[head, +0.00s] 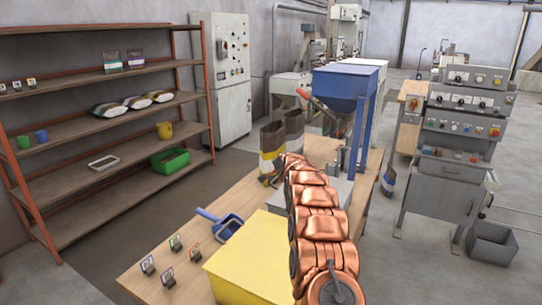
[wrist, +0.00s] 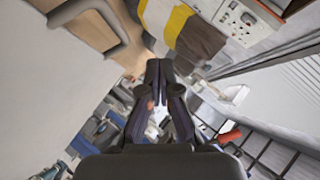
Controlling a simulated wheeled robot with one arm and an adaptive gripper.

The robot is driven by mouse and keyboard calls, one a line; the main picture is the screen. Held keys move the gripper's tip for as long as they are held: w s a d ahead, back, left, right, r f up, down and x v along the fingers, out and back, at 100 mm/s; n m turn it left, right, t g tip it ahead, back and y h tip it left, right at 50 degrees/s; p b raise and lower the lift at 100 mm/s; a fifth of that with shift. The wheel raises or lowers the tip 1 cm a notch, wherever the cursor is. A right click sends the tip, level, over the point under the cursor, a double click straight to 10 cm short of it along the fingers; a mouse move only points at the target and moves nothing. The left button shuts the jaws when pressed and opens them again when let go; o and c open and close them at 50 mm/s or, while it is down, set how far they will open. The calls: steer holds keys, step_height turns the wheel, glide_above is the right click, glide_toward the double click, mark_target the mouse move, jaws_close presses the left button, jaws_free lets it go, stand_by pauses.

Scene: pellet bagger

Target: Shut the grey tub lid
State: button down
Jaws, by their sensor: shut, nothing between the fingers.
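A grey box-like shape (head: 343,190), which looks like the grey tub, stands on the wooden table behind a yellow tub (head: 245,262). My copper arm hides much of it, and I cannot tell how far its lid is open. In the wrist view a broad pale grey surface (wrist: 45,95) fills the left side, with a grey bar-shaped handle (wrist: 122,38) near its top; I cannot tell whether this is the lid. My gripper (wrist: 157,66) is shut and empty, with its fingertips together. In the head view its fingers are not clearly visible past the arm.
Brown bags with a yellow band (head: 271,143) stand on the table beyond my arm; one bag shows in the wrist view (wrist: 185,28). A blue hopper (head: 345,85) rises behind.

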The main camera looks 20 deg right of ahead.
steer(key=f, duration=0.2)
steer(key=f+b, duration=0.1)
steer(key=w+f, duration=0.1)
steer(key=f, duration=0.1)
steer(key=shift+a+f, duration=0.3)
steer(key=shift+a, duration=0.1)
steer(key=shift+s+f, duration=0.1)
steer(key=shift+s+a+r, duration=2.1)
steer(key=shift+s+r, duration=1.15)
steer(key=shift+r, duration=2.5)
steer(key=s+a+n+g+y, duration=0.1)
steer(key=s+a+n+g, duration=0.15)
steer(key=s+a, duration=0.5)
steer(key=s+a+f+n+g, duration=0.1)
steer(key=s+a+n+g, duration=0.2)
steer(key=s, duration=1.7)
steer(key=s+a+f+n+g+y, duration=0.1)
steer(key=s+a+n+g, duration=0.3)
steer(key=s, duration=1.7)
steer(key=s+a+f+n+g, duration=0.3)
steer(key=s+n+g, duration=0.1)
steer(key=s, duration=1.6)
steer(key=shift+s+a+n+g+y, duration=0.3)
steer(key=shift+a+n+g, duration=0.05)
steer(key=shift+a+n, duration=0.1)
